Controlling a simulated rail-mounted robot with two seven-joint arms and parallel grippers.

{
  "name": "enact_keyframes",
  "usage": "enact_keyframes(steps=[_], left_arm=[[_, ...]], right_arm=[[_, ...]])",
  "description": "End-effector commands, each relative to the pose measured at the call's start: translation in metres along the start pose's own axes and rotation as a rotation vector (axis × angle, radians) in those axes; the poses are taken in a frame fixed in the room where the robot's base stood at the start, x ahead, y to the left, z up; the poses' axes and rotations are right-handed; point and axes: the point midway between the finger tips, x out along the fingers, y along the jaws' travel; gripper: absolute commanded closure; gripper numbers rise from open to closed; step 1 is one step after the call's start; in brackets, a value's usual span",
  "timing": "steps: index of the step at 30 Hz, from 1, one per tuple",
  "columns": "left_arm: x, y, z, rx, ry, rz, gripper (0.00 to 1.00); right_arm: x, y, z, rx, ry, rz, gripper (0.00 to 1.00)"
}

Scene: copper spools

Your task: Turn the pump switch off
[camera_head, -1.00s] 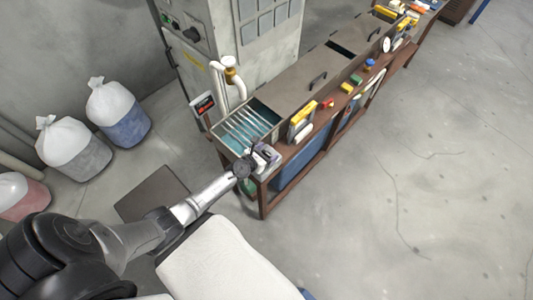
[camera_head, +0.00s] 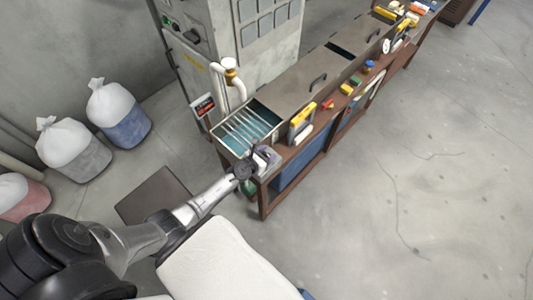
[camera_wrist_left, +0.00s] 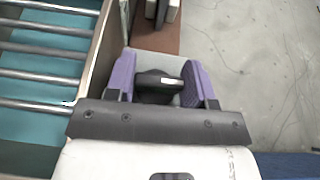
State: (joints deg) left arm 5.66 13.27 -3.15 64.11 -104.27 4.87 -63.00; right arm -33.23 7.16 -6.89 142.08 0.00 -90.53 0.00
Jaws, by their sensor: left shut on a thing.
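The pump switch (camera_wrist_left: 158,80) is a black knob with a small white mark on a light grey box at the near end of the tank bench. In the left wrist view its handle lies roughly crosswise, with the white mark toward the right. My left gripper (camera_head: 264,157) is at that corner of the bench. Its two purple-padded fingers (camera_wrist_left: 158,70) stand on either side of the knob and are shut on it. In the head view the gripper hides most of the switch. My right gripper is not in view.
A tank (camera_head: 219,133) with metal rods over teal liquid adjoins the switch. A white pipe (camera_head: 240,88) and a small sign (camera_head: 203,106) stand behind it. A yellow-handled item (camera_head: 303,117) sits on the bench ledge. Open concrete floor (camera_head: 430,180) lies to the right.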

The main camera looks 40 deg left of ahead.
Motion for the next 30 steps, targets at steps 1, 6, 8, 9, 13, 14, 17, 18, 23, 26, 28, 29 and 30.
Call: enact_keyframes(steps=[1,6,8,9,13,14,17,18,23,26,28,29,30], left_arm=[[-0.001,-0.001,0.002,-0.011,0.001,0.016,0.75],[-0.002,-0.002,0.003,-0.047,0.003,0.096,0.75],[-0.002,-0.001,0.003,-0.059,0.004,0.132,0.75],[-0.002,0.0,0.003,-0.066,0.003,0.159,0.75],[-0.001,-0.001,0.003,-0.106,0.004,0.257,0.75],[-0.001,-0.001,0.003,-0.118,0.003,0.282,0.75],[0.0,-0.002,0.002,-0.154,0.002,0.367,0.75],[0.0,-0.002,0.001,-0.168,0.003,0.403,0.75],[0.001,-0.002,0.0,-0.227,0.001,0.544,0.75],[0.002,-0.002,-0.001,-0.264,0.001,0.631,0.75],[0.002,-0.002,-0.002,-0.289,0.0,0.693,0.75],[0.002,-0.002,-0.002,-0.3,0.0,0.719,0.75],[0.002,-0.002,-0.002,-0.315,0.0,0.754,0.75]], right_arm=[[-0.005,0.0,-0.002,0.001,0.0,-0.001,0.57],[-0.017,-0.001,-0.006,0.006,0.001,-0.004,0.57],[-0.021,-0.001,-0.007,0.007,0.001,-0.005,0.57],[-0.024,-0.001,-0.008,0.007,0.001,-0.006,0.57],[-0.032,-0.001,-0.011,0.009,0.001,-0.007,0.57],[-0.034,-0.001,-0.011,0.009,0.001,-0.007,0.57],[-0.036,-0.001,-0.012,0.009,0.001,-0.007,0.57],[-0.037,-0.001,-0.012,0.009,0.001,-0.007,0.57],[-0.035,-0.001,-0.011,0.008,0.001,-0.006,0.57],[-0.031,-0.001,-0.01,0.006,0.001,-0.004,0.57],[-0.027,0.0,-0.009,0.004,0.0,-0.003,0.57],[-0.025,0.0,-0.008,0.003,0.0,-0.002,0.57],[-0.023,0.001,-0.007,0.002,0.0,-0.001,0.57]])
